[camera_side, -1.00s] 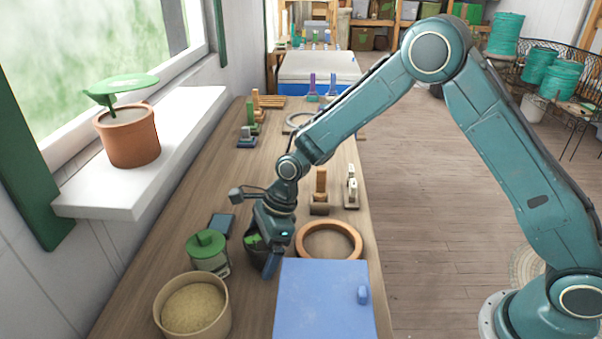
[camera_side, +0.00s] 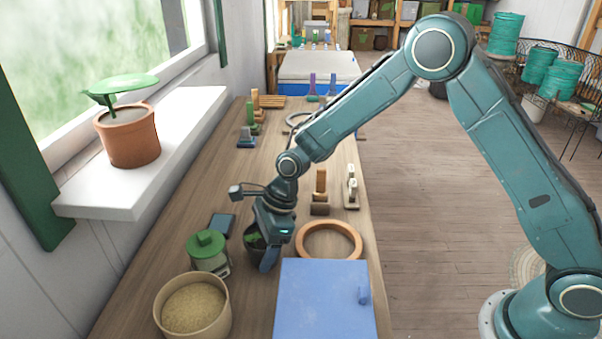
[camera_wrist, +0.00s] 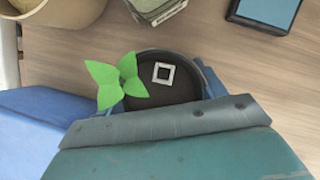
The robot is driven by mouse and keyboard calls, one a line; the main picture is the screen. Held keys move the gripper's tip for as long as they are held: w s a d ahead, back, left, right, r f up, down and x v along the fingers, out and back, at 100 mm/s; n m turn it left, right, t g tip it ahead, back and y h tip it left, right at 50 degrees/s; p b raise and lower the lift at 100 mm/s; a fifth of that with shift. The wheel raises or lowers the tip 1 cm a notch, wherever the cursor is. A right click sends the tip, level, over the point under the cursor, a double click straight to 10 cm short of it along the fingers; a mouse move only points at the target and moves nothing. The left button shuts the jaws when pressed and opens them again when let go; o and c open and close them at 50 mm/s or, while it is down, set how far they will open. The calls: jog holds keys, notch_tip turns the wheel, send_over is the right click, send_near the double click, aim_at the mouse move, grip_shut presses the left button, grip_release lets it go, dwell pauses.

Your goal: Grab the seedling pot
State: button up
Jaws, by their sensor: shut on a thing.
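The seedling pot (camera_side: 252,240) is a small dark pot with green leaves, on the wooden bench between the green-lidded jar and the orange ring. In the wrist view the pot (camera_wrist: 160,88) shows dark soil, a green seedling (camera_wrist: 118,82) and a small white square marker. My gripper (camera_side: 267,252) points down at the pot, with its blue fingers at the pot's sides. It is shut on the pot. The gripper body hides part of the pot in both views. I cannot tell whether the pot's base touches the bench.
A blue box (camera_side: 322,300) and an orange ring (camera_side: 329,240) are on the right. A dark flat device (camera_side: 222,224) lies behind the jar. A potted plant (camera_side: 130,138) stands on the windowsill.

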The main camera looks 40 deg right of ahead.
aim_at(262, 246)
notch_tip(262, 246, up, 19)
jog(key=shift+r, duration=0.2)
dwell(0.4)
jog(key=shift+d, duration=0.1)
dwell(0.4)
